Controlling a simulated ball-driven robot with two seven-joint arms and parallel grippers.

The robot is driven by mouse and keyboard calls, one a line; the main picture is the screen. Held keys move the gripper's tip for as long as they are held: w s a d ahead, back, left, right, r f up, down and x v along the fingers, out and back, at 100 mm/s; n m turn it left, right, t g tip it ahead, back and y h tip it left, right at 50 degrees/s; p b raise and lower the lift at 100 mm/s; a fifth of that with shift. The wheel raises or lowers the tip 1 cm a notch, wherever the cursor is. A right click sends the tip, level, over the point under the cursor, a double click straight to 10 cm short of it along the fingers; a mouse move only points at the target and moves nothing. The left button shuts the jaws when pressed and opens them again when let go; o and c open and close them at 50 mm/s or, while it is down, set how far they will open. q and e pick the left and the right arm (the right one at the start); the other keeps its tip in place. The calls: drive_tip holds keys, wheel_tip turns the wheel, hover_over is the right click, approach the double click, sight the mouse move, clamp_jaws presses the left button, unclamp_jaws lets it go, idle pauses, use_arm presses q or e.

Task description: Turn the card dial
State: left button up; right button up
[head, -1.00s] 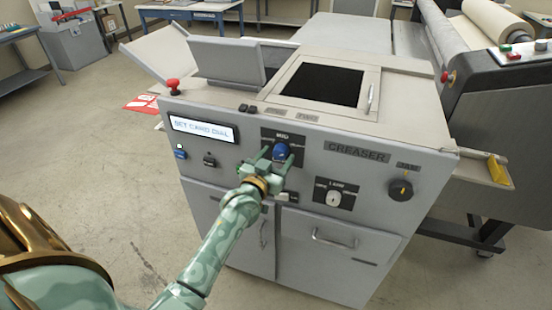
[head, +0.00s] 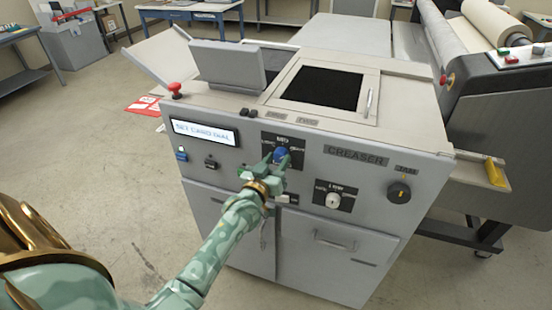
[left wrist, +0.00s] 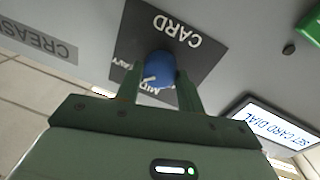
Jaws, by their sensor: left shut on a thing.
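The blue card dial (head: 281,154) sits on a dark label plate on the front of the grey creaser machine (head: 240,190). My left gripper (head: 279,160) is shut on the dial, with one green finger on each side of it. In the left wrist view the dial (left wrist: 160,70) shows between the fingertips (left wrist: 160,78), with a pale pointer mark at its lower left. The display (head: 204,132) reads SET CARD DIAL. My right gripper is not in view.
A white knob (head: 333,200) and a dark knob with a yellow mark (head: 399,192) are to the right of the dial. A red emergency button (head: 175,88) stands at the machine's top left edge. Open floor (head: 130,215) lies to the left.

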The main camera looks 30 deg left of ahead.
use_arm(q)
drive_tip(key=n+p, duration=0.1)
drive_tip(key=n, duration=0.3)
drive_tip(key=shift+n+p, duration=0.3)
drive_tip(key=shift+n, duration=0.1)
drive_tip(key=n, duration=0.4)
drive_tip(key=shift+f+t+y+p, duration=0.15)
drive_tip(key=shift+t+y+p, duration=0.15)
drive_tip(key=shift+t+p, duration=0.1)
drive_tip(key=shift+n, duration=0.5)
drive_tip(key=o, duration=1)
drive_tip(key=s+d, duration=0.1)
drive_tip(key=s, duration=0.4)
drive_tip(key=s+d+f, duration=0.1)
drive_tip(key=s, duration=0.4)
drive_tip(key=s+d, duration=0.1)
drive_tip(key=s, duration=0.5)
drive_tip(key=shift+f, duration=0.2)
